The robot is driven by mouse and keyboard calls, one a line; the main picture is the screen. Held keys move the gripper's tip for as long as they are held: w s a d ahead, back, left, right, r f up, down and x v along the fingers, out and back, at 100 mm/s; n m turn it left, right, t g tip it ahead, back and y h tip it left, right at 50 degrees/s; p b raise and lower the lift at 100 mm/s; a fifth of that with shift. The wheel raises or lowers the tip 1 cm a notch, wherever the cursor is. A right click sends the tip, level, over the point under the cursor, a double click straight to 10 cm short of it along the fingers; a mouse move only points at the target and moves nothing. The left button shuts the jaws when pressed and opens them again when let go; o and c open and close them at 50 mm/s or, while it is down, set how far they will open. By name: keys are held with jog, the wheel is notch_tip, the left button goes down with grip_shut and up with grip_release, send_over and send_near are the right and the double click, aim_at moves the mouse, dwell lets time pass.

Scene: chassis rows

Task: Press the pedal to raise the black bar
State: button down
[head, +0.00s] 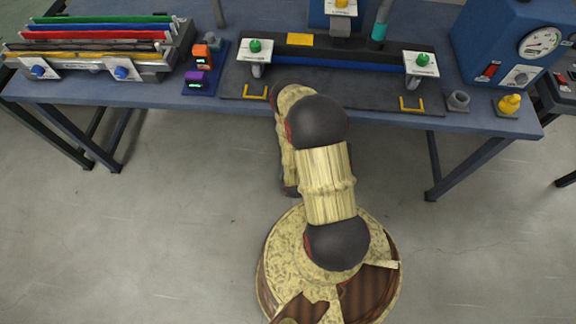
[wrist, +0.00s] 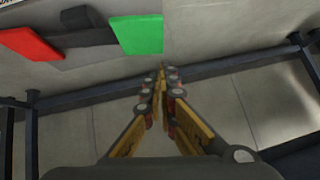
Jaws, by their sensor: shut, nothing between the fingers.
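The black bar (head: 360,53) runs level across the blue and dark machine at the middle of the bench, with a yellow label on its left part. In the wrist view a green pedal plate (wrist: 137,34) and a red pedal plate (wrist: 32,43) sit on the grey floor, with a dark block (wrist: 78,30) between them. My gripper (wrist: 161,78) is shut and empty, its tips below and right of the green plate in the picture, apart from it. In the head view my arm hides my gripper, and no pedal shows.
The workbench (head: 225,103) stands above the floor on dark legs. A dark beam (wrist: 100,94) crosses the wrist view. Open floor lies in front.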

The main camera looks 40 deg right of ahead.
jog(key=b+x, duration=0.3)
jog(key=x, duration=0.5)
jog(key=shift+f, duration=0.35)
jog(key=shift+w+a+f+b, duration=0.1)
jog(key=shift+w+f+b, duration=0.05)
jog(key=shift+f+b, duration=0.4)
jog(key=shift+w+f+b, duration=0.1)
jog(key=shift+f+b, duration=0.25)
jog(key=shift+f, duration=0.3)
jog(key=shift+w+a+f, duration=0.1)
jog(key=shift+f, duration=0.45)
